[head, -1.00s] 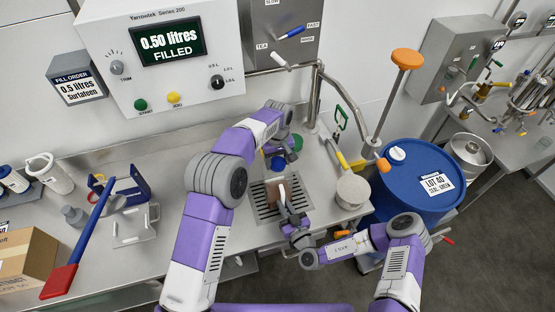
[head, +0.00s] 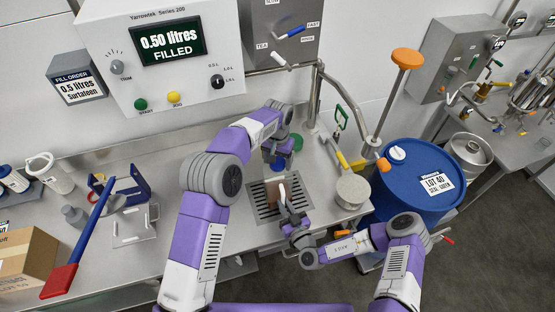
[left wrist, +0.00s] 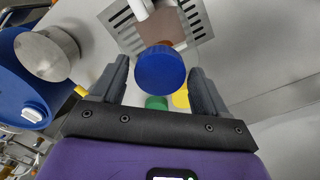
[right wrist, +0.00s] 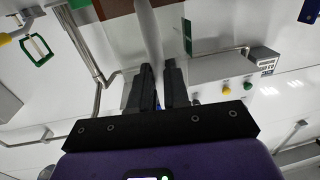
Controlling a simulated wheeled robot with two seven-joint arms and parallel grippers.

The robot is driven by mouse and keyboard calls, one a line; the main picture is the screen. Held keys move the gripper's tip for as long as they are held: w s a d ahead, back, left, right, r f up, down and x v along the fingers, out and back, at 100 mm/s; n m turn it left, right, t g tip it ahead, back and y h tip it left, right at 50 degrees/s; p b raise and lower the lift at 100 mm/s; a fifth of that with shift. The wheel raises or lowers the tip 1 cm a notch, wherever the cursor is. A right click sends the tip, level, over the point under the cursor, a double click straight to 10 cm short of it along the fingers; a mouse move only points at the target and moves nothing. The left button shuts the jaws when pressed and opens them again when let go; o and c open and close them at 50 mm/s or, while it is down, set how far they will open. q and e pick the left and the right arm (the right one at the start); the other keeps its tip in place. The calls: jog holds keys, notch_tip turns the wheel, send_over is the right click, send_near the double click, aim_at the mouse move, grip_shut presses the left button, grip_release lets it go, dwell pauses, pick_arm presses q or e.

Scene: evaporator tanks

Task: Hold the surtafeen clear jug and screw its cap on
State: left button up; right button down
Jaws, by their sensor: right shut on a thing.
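The clear jug stands on the drain grate, with a brown patch (head: 272,190) and a white handle (head: 282,190) showing. The blue cap (left wrist: 160,68) is at the jug's top end in the left wrist view; whether it is seated on the neck cannot be told. My left gripper (left wrist: 159,68) is open, its fingers on either side of the cap with a gap at each side. In the head view it is above the jug (head: 281,160). My right gripper (right wrist: 156,68) is shut on the white handle (right wrist: 148,35); it also shows low in front of the jug (head: 289,212).
The grate (head: 262,209) lies in the steel counter. A green round object (head: 297,142) is behind my left gripper. A blue drum (head: 412,190) and a round steel piece (head: 352,190) are to the right. A blue-and-red tool (head: 90,235) and a cardboard box (head: 25,262) are at left.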

pick_arm(q)
jog(key=shift+o, duration=1)
notch_tip(320, 180, up, 12)
pick_arm(e)
jog(key=c, duration=1)
grip_release()
pick_arm(q)
jog(key=shift+r, duration=0.1)
pick_arm(e)
jog(key=v, duration=0.7)
jog(key=shift+s+d, duration=0.1)
jog(key=shift+s, duration=0.15)
